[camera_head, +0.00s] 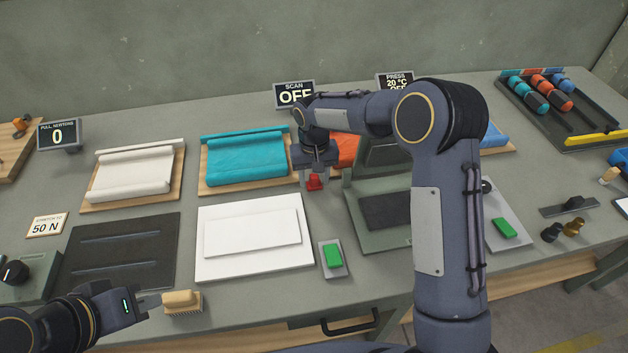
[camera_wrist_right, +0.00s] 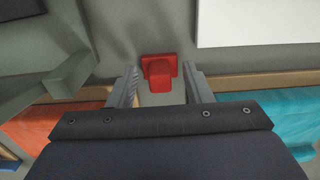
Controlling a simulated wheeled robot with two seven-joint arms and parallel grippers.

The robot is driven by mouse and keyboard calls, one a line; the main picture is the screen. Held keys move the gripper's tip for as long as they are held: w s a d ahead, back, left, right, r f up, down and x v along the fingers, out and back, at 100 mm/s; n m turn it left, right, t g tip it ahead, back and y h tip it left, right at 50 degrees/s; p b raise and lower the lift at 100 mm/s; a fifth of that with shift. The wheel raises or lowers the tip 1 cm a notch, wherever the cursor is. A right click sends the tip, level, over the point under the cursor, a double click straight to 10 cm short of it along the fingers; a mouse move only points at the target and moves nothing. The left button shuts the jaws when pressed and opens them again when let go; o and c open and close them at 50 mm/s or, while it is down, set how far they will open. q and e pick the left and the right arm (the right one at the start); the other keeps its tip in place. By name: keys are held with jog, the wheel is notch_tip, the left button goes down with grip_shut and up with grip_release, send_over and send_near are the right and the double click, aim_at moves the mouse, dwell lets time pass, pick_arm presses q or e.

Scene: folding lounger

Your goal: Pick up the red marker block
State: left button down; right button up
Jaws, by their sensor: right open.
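The red marker block (camera_head: 314,182) stands on the grey bench between the teal roll and the press. It has a wide base and a narrower top. My right gripper (camera_head: 316,172) is directly above it, pointing down. In the right wrist view the red marker block (camera_wrist_right: 159,70) lies between the two open fingertips of my right gripper (camera_wrist_right: 163,82), with a gap on each side. My left gripper (camera_head: 150,303) is low at the front left, its tip beside a wooden-backed brush (camera_head: 182,302). I cannot tell whether it grips the brush.
A teal roll (camera_head: 245,160) on a board is left of my right gripper, an orange roll (camera_head: 348,148) behind it. The press (camera_head: 378,212) is close at the right. A white plate (camera_head: 254,238) and green button (camera_head: 333,256) are in front. Some bare bench surrounds the block.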

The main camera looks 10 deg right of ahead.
grip_shut()
jog(key=shift+r, duration=0.1)
dwell(0.3)
